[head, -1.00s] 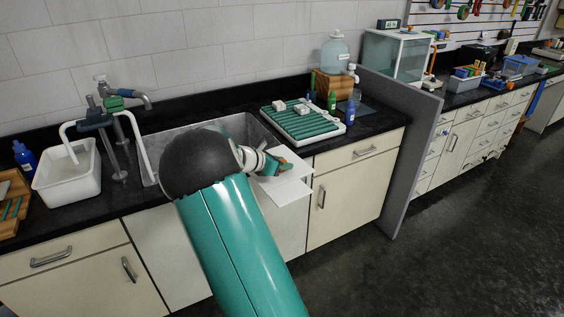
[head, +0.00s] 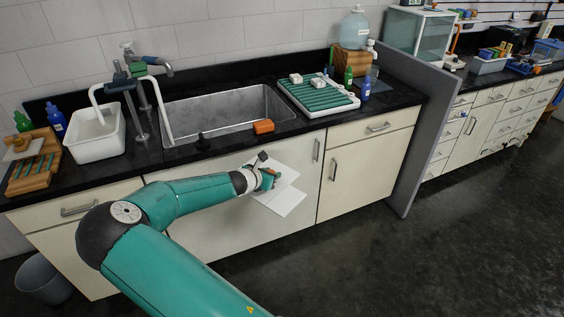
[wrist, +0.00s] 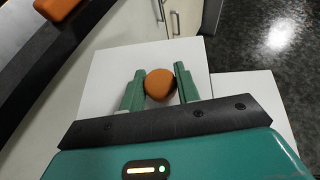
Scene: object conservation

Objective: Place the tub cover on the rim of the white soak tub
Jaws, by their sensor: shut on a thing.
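The tub cover is a flat white panel (head: 285,203) with an orange knob (wrist: 159,86) on it. My gripper (head: 268,180) is shut on the knob; its green fingers sit on either side of it in the wrist view (wrist: 159,78). The cover is held in front of the cabinet below the sink, apart from the counter. A stepped white outline shows around it, and I cannot tell whether a second panel is there. The white soak tub (head: 81,151) stands on the counter left of the sink, well left of my gripper. Its top is open and a white hose reaches into it.
The metal sink (head: 225,108) has an orange block (head: 263,127) at its front edge. A tap with hoses stands between tub and sink. A wooden rack (head: 34,180) and bottles are left of the tub. A green-ribbed tray (head: 318,96) is right of the sink.

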